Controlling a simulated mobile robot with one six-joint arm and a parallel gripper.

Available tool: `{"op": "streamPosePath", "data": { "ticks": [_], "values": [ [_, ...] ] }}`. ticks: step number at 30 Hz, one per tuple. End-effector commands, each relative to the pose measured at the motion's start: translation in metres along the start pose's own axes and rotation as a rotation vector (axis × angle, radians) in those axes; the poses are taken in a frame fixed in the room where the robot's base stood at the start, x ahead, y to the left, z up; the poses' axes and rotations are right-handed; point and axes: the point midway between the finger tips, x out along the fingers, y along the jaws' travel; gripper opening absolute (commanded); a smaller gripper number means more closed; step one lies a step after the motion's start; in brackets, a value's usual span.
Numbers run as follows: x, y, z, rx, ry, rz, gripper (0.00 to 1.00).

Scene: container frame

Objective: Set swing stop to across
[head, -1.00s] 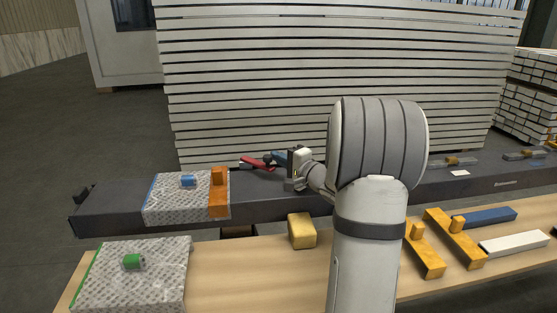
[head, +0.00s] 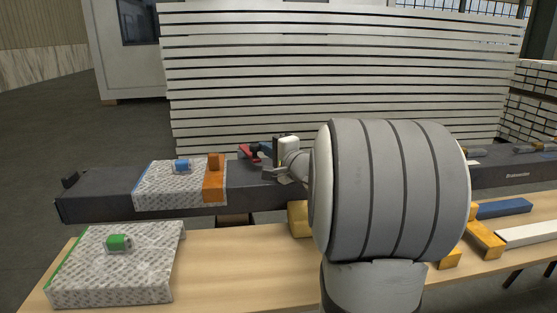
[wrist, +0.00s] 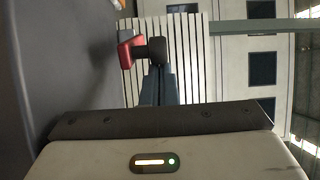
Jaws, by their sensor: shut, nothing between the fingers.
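A red lever (head: 247,152) with a dark rounded end shows on the dark beam, left of my gripper (head: 258,147). It appears to be the swing stop. In the wrist view the red piece (wrist: 126,52) is just beyond the fingertips, with its black knob (wrist: 157,50) directly ahead of them. My gripper (wrist: 158,70) is shut and empty, its blue-grey fingers together. I cannot tell whether they touch the knob. My arm hides the beam to the right of the gripper.
A white slatted stack (head: 340,80) stands behind.

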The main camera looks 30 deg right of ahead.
Motion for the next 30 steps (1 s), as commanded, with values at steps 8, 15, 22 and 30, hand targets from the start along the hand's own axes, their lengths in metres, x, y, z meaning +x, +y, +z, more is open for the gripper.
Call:
{"op": "streamPosePath", "data": {
  "ticks": [8, 15, 22, 30],
  "values": [
    [-0.001, 0.006, 0.02, -0.004, 0.002, -0.002, 0.0],
    [0.001, 0.003, 0.029, -0.002, 0.004, 0.0, 0.0],
    [0.002, 0.0, 0.033, -0.001, -0.001, 0.0, 0.0],
    [0.002, 0.0, 0.035, -0.002, -0.007, 0.0, 0.0]
  ]
}}
